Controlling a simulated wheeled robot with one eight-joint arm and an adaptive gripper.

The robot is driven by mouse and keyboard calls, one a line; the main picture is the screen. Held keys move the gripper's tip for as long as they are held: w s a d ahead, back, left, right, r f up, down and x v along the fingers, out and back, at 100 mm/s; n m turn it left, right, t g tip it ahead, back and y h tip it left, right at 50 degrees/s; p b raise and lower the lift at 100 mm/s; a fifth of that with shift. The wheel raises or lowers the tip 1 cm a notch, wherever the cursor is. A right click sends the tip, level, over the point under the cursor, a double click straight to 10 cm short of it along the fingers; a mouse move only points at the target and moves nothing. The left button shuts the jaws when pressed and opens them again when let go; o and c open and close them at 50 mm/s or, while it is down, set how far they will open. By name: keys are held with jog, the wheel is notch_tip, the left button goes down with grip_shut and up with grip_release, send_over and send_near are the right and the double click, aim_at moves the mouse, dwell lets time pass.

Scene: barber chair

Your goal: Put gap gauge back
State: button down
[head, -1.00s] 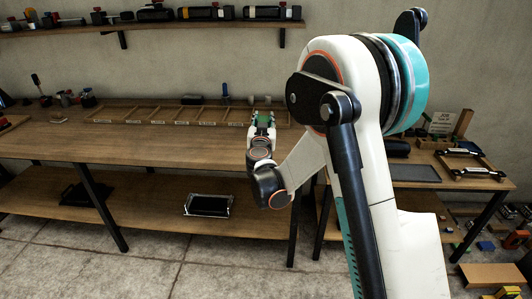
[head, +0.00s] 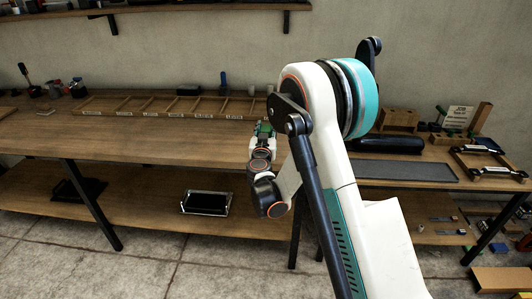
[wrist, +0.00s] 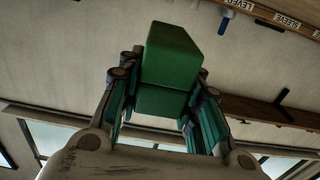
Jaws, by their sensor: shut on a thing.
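My gripper (head: 263,131) is over the wooden workbench, near the right part of the labelled rack. In the wrist view my gripper (wrist: 160,95) is shut on a green block-like thing (wrist: 170,60), with a finger on each side of it. I cannot tell for certain that this is the gap gauge. The long wooden rack (head: 110,105) lies along the back of the bench, divided into several labelled compartments. In the wrist view, part of the rack (wrist: 285,20) shows labels reading "LEVER" and "SLEEVE". My arm hides the rack's right end.
The bench top (head: 150,145) in front of the rack is mostly clear. A screwdriver (head: 25,75) and small items stand at the left. On the right are a dark mat (head: 405,170), a black roll (head: 385,144) and a framed fixture (head: 490,162). A wall shelf (head: 140,12) runs above.

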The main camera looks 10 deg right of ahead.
jog(key=shift+f+b, duration=1.2)
jog(key=shift+f, duration=2.6)
jog(key=shift+f, duration=0.15)
jog(key=c, duration=1.2)
grip_release()
jog(key=shift+o, duration=0.2)
